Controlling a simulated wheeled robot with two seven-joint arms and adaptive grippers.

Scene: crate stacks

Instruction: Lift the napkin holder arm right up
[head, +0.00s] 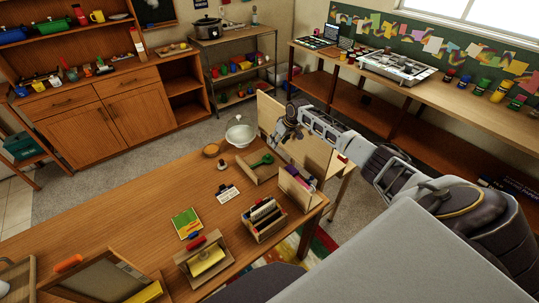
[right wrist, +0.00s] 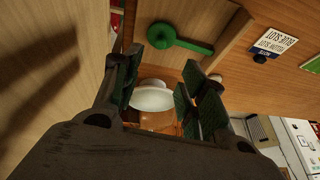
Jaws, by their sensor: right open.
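A green arm with a round end (head: 262,161) lies low over a wooden holder with upright sides (head: 245,174), which I take to be the napkin holder. In the right wrist view the green arm (right wrist: 180,40) is beyond the fingertips, against the wood. My right gripper (head: 287,131) is above and behind the holder, beside a tall pale wooden panel (head: 311,152). In the right wrist view its two fingers (right wrist: 163,65) are apart with nothing between them, and they do not appear to touch the green arm. My left gripper is not in view.
A white bowl (head: 240,136) stands behind the holder. A wooden box of upright items (head: 264,218) stands nearer. The table's left middle (head: 120,220) is clear.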

